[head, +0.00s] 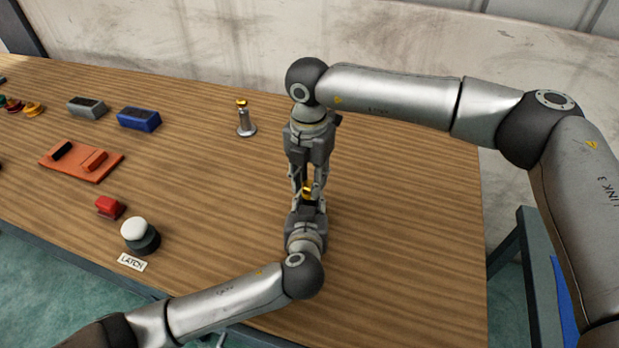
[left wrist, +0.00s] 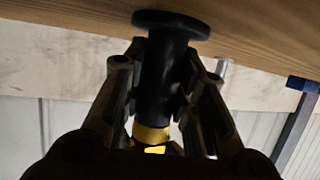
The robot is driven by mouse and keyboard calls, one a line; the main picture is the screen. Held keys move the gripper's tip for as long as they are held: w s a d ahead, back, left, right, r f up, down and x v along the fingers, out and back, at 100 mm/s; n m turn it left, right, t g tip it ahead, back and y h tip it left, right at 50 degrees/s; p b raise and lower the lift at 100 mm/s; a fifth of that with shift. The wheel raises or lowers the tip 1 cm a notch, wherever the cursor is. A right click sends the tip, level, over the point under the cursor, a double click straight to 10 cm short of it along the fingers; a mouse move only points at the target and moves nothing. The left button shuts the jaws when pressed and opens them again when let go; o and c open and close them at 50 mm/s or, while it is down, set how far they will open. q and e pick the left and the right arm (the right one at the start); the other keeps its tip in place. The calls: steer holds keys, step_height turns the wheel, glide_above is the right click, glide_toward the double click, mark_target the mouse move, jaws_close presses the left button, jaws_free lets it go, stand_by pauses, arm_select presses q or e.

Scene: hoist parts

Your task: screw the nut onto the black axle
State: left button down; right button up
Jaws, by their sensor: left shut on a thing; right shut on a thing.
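The black axle (left wrist: 162,75) stands between the fingers of my left gripper (left wrist: 165,95), which is shut on it. Its wide round flange (left wrist: 170,20) shows at the top of the left wrist view, by the wooden surface. The gold nut (left wrist: 152,134) shows at the axle's other end; in the head view it is a small gold spot (head: 308,192) between the two grippers. My right gripper (head: 309,188) comes down from above and is shut on the nut. My left gripper (head: 308,206) comes in from the front, and it hides most of the axle in the head view.
A silver post with a gold top (head: 246,120) stands behind, left of my right gripper. Further left are a blue block (head: 139,119), a grey block (head: 87,108), an orange tray (head: 77,173), a red block (head: 110,207) and a white-topped button (head: 137,233) by a LATCH label. The table's right side is clear.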

steer(key=m, duration=0.4)
steer(key=shift+w+m, duration=0.1)
steer(key=shift+m, duration=0.3)
steer(key=m, duration=0.9)
steer(key=shift+w, duration=0.1)
steer(key=o, duration=1)
steer(key=shift+o, duration=0.2)
steer(key=shift+r, duration=2.25)
